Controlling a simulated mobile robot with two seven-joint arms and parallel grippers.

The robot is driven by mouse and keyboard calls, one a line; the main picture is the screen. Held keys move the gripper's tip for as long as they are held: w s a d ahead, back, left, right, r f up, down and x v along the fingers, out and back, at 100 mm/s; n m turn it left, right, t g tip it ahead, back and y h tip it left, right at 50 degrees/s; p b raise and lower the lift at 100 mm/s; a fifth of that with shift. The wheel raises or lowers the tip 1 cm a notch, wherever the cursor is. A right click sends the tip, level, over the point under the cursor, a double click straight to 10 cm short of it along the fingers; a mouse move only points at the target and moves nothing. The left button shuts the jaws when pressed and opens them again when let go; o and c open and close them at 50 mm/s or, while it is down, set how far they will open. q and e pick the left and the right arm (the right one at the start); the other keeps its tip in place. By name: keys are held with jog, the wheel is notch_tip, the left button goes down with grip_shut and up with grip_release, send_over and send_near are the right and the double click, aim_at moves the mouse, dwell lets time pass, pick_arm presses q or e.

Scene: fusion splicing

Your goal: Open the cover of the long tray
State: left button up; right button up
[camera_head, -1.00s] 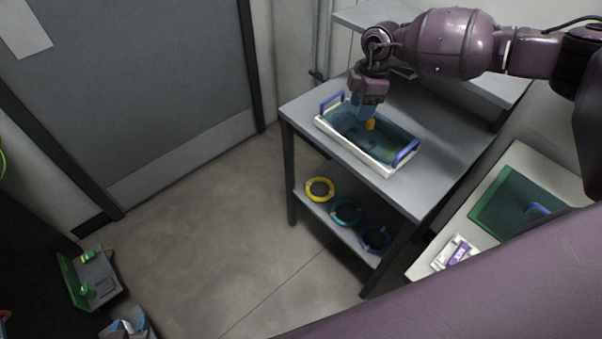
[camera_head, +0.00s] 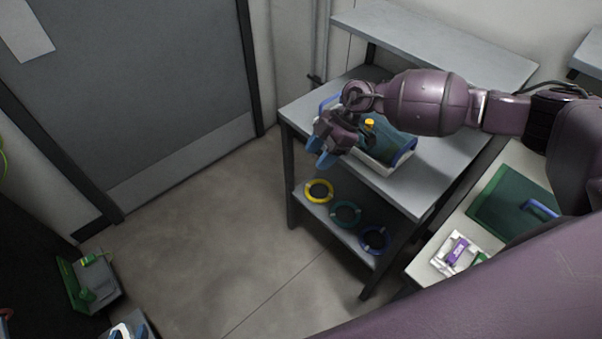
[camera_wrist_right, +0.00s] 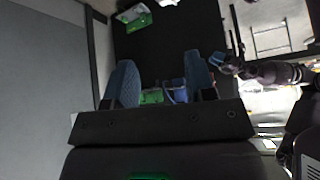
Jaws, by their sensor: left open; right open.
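The long tray (camera_head: 372,165) is white with blue end handles and sits on the grey table in the head view. Its teal see-through cover (camera_head: 392,138) has a yellow knob (camera_head: 369,123). My arm hides the tray's left part, so I cannot tell how far the cover is tilted. My right gripper (camera_head: 318,152) is open and empty, in front of the tray's left part, its blue fingers pointing down left. They also show in the right wrist view (camera_wrist_right: 160,85). My left gripper (camera_wrist_right: 228,65) is small at the right there, and out of the head view.
The grey table (camera_head: 405,190) has a lower shelf with yellow, teal and blue rings. A pale bench (camera_head: 432,258) at right holds a green panel (camera_head: 495,205) with a blue handle. A green device (camera_head: 88,280) stands at lower left. The floor between is clear.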

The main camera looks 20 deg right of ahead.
jog(key=s+a+f+y, duration=0.1)
jog(key=s+a+y, duration=0.1)
jog(key=a, duration=0.3)
jog(key=shift+s+a+n+y, duration=0.3)
jog(key=shift+s+a+y, duration=0.1)
jog(key=shift+s, duration=0.25)
